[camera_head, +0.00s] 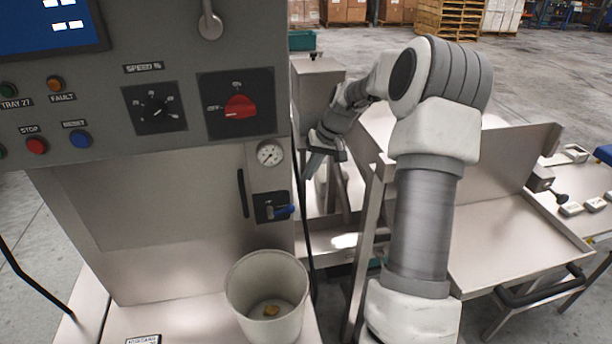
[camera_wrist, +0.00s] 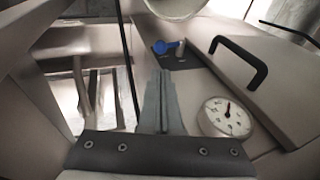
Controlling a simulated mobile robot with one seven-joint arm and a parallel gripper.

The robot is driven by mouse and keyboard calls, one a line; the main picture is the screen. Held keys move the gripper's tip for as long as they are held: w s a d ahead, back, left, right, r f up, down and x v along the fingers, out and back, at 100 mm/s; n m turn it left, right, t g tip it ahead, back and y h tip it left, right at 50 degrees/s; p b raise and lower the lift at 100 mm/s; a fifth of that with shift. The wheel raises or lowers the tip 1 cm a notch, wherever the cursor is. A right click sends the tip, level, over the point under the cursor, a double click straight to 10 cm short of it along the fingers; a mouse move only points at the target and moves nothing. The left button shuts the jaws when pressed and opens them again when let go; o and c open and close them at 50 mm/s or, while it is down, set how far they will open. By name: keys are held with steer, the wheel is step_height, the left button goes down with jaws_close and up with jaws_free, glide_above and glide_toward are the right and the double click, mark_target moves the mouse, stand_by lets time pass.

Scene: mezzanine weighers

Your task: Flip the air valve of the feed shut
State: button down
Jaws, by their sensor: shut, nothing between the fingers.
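The air valve (camera_head: 272,208) sits on a dark plate on the machine's front, below the round gauge (camera_head: 269,153). Its blue lever (camera_head: 284,211) lies roughly level and points right in the head view. In the wrist view the blue lever (camera_wrist: 166,46) shows a little beyond my fingertips, with the gauge (camera_wrist: 228,116) at the lower right. My gripper (camera_head: 314,168) is to the right of the gauge and above the lever's height in the head view. Its fingers (camera_wrist: 160,78) are shut together and empty, and appear apart from the lever.
A pale bucket (camera_head: 240,291) stands below the valve with a small brown piece inside. A black handle (camera_head: 243,193) is left of the valve; it also shows in the wrist view (camera_wrist: 258,62). A black cable (camera_head: 303,215) hangs along the machine's right edge. Metal trays (camera_head: 510,245) lie right.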

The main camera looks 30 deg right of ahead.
mark_target(292, 206)
steer(key=x, duration=1.1)
steer(key=shift+a+f, duration=0.1)
steer(key=shift+f, duration=0.15)
steer(key=shift+f, duration=0.1)
steer(key=shift+s+d+f+y+b, duration=0.1)
steer(key=shift+d+f+y+b, duration=0.2)
steer(key=shift+f+b, duration=0.3)
steer(key=shift+s+d+f+y+b, duration=0.1)
steer(key=shift+d+f+y+b, duration=0.1)
steer(key=shift+d+f+b, duration=0.35)
steer(key=shift+a+r, duration=0.1)
steer(key=shift+a, duration=0.1)
